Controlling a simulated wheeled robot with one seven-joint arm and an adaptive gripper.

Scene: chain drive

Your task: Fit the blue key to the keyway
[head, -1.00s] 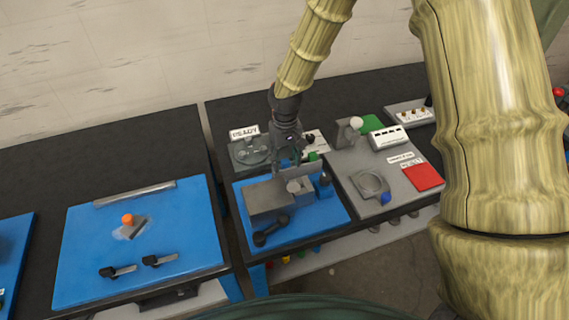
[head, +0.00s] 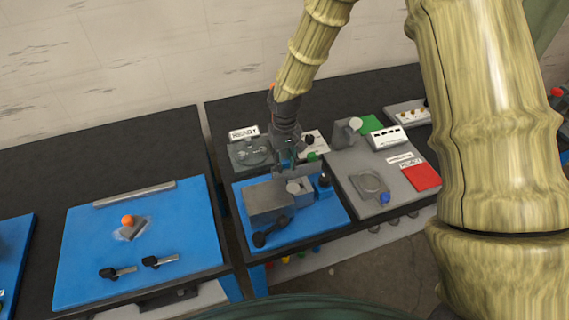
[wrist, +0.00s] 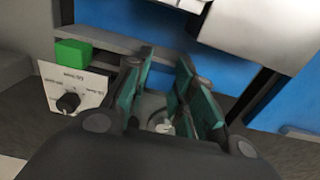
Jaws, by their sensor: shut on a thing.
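My gripper (head: 288,160) is over the back of the blue mat (head: 308,230), close above a grey block (head: 268,200) and a short light-grey round part (head: 298,187). In the wrist view its two teal-padded fingers (wrist: 167,62) stand a little apart. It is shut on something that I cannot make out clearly. A grey round part (wrist: 160,122) shows low between the fingers. I cannot pick out the blue key or the keyway with certainty. A small blue piece (head: 384,198) lies on the grey board at right.
A dark dumbbell-shaped part (head: 270,232) lies at the front of the mat. A dark upright piece (head: 324,181) stands right of the block. Behind are a READY sign (head: 244,132) and a green block (wrist: 72,53) by a dial panel (wrist: 70,88). A red pad (head: 422,177) is at right.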

